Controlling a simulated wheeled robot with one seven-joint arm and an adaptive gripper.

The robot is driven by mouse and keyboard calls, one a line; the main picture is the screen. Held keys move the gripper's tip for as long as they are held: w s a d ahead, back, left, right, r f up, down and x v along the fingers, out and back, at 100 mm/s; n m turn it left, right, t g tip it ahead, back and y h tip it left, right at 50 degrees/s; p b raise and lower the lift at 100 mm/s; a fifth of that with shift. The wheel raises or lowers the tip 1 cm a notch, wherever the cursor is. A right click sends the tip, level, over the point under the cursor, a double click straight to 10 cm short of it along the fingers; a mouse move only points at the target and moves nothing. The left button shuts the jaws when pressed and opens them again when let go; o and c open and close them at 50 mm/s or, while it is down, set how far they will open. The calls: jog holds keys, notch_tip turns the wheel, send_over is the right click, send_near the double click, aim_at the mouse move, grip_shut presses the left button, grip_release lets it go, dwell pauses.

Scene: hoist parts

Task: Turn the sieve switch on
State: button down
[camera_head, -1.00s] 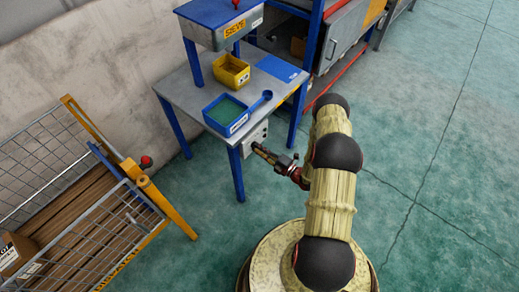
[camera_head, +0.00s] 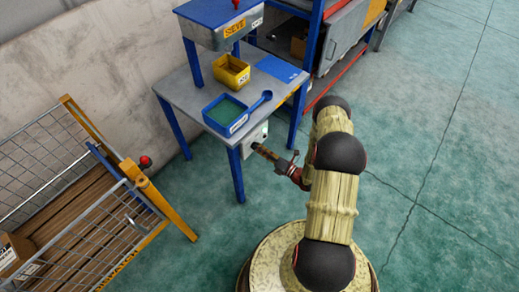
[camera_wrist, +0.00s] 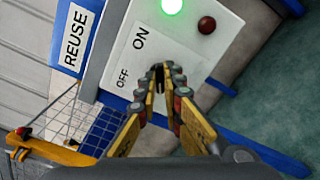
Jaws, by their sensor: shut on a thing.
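The sieve (camera_head: 208,36), a blue-topped grey unit with a yellow label, stands on legs above the table. The switch box (camera_head: 247,147) is on the table's front side. In the wrist view its pale panel (camera_wrist: 187,57) carries OFF and ON labels, a lit green lamp (camera_wrist: 172,6) and a dark red lamp (camera_wrist: 207,25). My gripper (camera_head: 258,148) is at the box; in the wrist view its fingertips (camera_wrist: 160,76) are shut on the switch, beside the labels. The switch is mostly hidden between the fingers, so its exact angle is unclear.
The grey table (camera_head: 183,93) holds a yellow bin (camera_head: 232,78), a blue tray (camera_head: 215,120) with green contents and a blue scoop (camera_head: 264,98). A wire-mesh cart (camera_head: 60,150) stands at left. Green floor is clear at right.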

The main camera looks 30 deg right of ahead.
jog(key=shift+f, duration=0.1)
jog(key=c, duration=2)
grip_release()
jog(key=shift+c, duration=0.2)
jog(key=shift+o, duration=0.6)
jog(key=v, duration=1.2)
